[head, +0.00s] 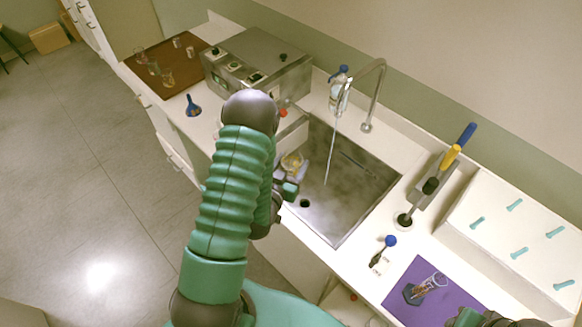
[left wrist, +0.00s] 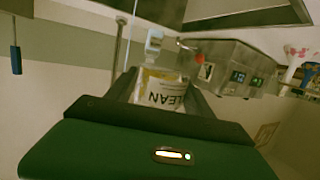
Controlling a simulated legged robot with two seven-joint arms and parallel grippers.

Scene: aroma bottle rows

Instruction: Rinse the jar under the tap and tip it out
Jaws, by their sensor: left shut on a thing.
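My left gripper (head: 289,186) is at the left side of the steel sink (head: 350,205), shut on a jar (head: 292,163). The jar is clear with a yellowish look, partly hidden by the gripper and arm. In the left wrist view the jar (left wrist: 160,88) sits between the fingers, and its label letters read "LEAN" upside down. The tap (head: 377,85) arches over the sink's back edge. A thin water stream (head: 331,150) falls from it into the sink, right of the jar and apart from it. My right gripper (head: 480,318) shows only partly at the bottom right edge.
A steel appliance (head: 258,62) stands left of the sink, and a blue-capped bottle (head: 338,92) behind it. Brushes (head: 450,158), a white rack (head: 515,225) and a purple mat (head: 445,305) with a glass vessel (head: 430,284) are on the right. A brown tray (head: 150,75) holds glassware.

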